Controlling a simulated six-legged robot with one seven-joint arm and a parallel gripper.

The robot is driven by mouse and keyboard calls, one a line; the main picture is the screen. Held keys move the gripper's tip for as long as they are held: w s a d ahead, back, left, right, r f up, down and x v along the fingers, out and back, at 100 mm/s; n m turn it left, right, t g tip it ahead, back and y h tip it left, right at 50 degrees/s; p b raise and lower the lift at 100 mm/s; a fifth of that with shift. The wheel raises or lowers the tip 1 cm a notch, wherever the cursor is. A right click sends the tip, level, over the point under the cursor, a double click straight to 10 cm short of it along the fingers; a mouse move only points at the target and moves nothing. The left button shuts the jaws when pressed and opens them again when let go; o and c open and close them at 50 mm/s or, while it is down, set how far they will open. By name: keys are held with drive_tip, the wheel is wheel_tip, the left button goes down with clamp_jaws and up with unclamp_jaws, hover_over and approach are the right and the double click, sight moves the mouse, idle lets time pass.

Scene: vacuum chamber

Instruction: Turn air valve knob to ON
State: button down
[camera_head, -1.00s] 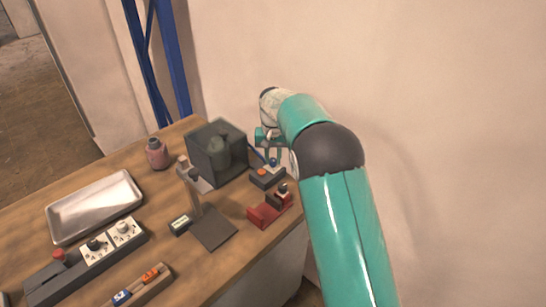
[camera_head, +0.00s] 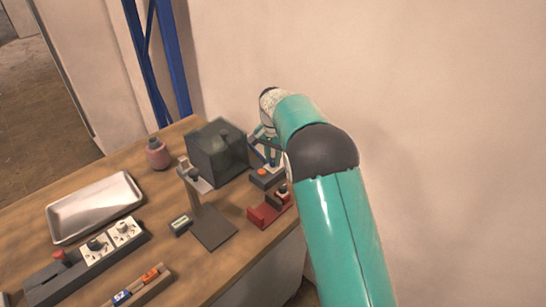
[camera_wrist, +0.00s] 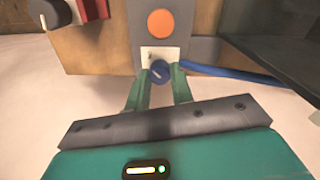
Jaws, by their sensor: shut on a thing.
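The air valve is a small dark grey box with an orange round part on top, seen in the head view (camera_head: 262,181). In the wrist view its grey body (camera_wrist: 142,50) carries an orange disc (camera_wrist: 161,23) and a white plate with a blue knob (camera_wrist: 159,73). The knob has a pale pointer mark. My gripper (camera_wrist: 158,80) has its two green fingers closed on either side of the blue knob. In the head view my gripper (camera_head: 271,155) is at the valve's far end, and my arm partly hides it.
A dark see-through chamber (camera_head: 217,150) stands just left of my gripper. A blue hose (camera_wrist: 235,75) runs right from near the knob. A red block with a dark knob (camera_head: 268,210) sits nearby.

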sight(273, 160)
drive_tip(key=c, duration=1.2)
unclamp_jaws()
wheel_tip(273, 160, up, 14)
drive_tip(key=s+d+r+n+t, duration=0.1)
drive_tip(key=s+d+r, duration=0.45)
drive_tip(key=s, duration=0.35)
drive_tip(key=s+d+r+n+t, duration=0.2)
drive_tip(key=s+d+r, duration=0.3)
drive_tip(key=s, duration=0.4)
drive_tip(key=s+d+f+n+t, duration=0.1)
drive_tip(key=s+f, duration=0.2)
drive_tip(key=s, duration=0.8)
drive_tip(key=s+d+f+n+t, duration=0.1)
drive_tip(key=s+d+f+n, duration=0.1)
drive_tip(key=s, duration=0.9)
drive_tip(key=shift+d+f+t, duration=0.3)
drive_tip(key=shift+f, duration=0.6)
